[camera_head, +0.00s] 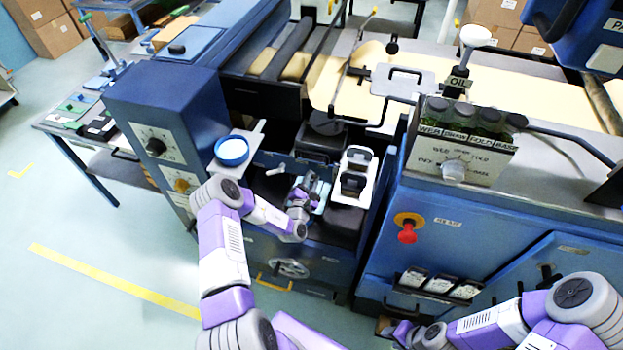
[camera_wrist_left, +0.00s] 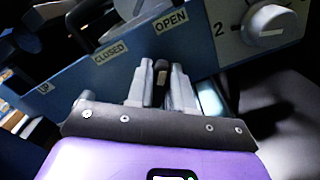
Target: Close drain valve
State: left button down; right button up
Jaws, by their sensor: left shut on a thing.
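In the left wrist view, the drain valve's dark handle tip (camera_wrist_left: 161,68) stands between the two grey fingers of my left gripper (camera_wrist_left: 160,88), which is shut on it. A blue panel behind carries a CLOSED label (camera_wrist_left: 110,53) on the left and an OPEN label (camera_wrist_left: 171,20) on the right; the handle is below OPEN. The valve's body is hidden by the fingers. In the head view my left gripper (camera_head: 305,188) is low in the machine's middle bay, and the valve cannot be made out there. My right arm's end (camera_head: 402,334) is low at the bottom edge, its fingers unclear.
A white knob (camera_wrist_left: 269,24) marked 2 is right of the fingers. A red button (camera_head: 407,234) juts from the right cabinet.

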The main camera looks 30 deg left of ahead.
pick_arm(q)
jog(key=n+p, duration=0.1)
jog(key=n, duration=0.2)
jog(key=shift+a+r+n+p, duration=0.1)
jog(key=shift+n+p, duration=0.2)
jog(key=shift+p, duration=0.05)
jog(key=n, duration=0.2)
jog(key=n+p, duration=0.1)
jog(key=n, duration=0.1)
jog(key=shift+s+a+n, duration=0.1)
jog(key=shift+a+n, duration=0.1)
jog(key=shift+n, duration=0.1)
jog(key=n+p, duration=0.1)
jog(key=n, duration=0.3)
jog(key=shift+a, duration=0.15)
jog(key=shift+a+f+n+p, duration=0.15)
jog(key=shift+n+p, duration=0.3)
jog(key=shift+n, duration=1.55)
jog(key=c, duration=1.1)
grip_release()
jog(key=shift+s, duration=0.15)
